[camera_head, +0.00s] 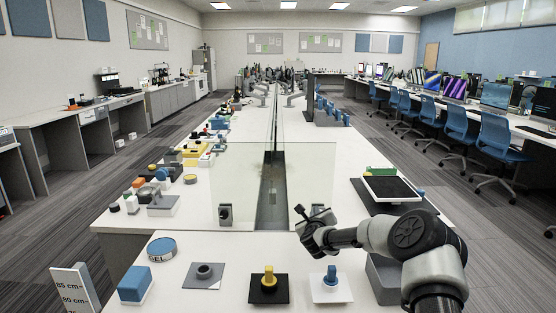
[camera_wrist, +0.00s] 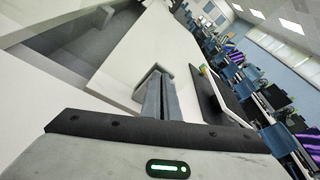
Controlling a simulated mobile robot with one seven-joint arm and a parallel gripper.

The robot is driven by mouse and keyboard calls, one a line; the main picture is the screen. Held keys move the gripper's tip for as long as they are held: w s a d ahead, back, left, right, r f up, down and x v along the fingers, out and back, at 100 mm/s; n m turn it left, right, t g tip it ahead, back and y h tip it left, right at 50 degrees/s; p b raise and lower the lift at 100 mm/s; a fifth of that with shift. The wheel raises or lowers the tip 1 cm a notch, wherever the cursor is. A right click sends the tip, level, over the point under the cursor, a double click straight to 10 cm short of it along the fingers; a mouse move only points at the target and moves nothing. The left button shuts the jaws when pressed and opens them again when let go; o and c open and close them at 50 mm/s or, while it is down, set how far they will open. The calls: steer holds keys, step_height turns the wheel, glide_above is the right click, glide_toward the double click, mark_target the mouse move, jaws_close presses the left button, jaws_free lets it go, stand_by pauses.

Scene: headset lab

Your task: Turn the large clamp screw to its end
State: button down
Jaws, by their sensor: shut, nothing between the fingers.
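My gripper (camera_head: 299,209) is in the air above the white front bench, near the lower right edge of a clear upright panel (camera_head: 240,185). It is shut and empty. A small dark clamp-like holder (camera_head: 225,213) stands at the panel's lower left, apart from my gripper. A similar dark piece at the panel's lower right is mostly hidden behind my gripper. I cannot tell which bears the large clamp screw; no screw thread shows clearly.
On the front bench stand a grey plate with a dark ring (camera_head: 205,272), a yellow knob (camera_head: 269,277) on a black plate, a blue knob (camera_head: 331,275) on a white plate, a blue block (camera_head: 134,284) and a round tin (camera_head: 161,249). A black tablet (camera_head: 391,189) lies to the right.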

steer(key=shift+s+d+f+b, duration=0.15)
steer(key=shift+d+b, duration=0.9)
steer(key=shift+b, duration=0.55)
steer(key=shift+a, duration=0.1)
steer(key=shift+a+r, duration=0.1)
steer(key=shift+r, duration=0.25)
steer(key=shift+d+f+b+v, duration=0.1)
steer(key=shift+d+b+v, duration=0.1)
steer(key=shift+v, duration=1.2)
steer(key=shift+d+f+b+v, duration=0.1)
steer(key=shift+d+f+v, duration=0.05)
steer(key=shift+v, duration=1.25)
steer(key=shift+s+d, duration=0.1)
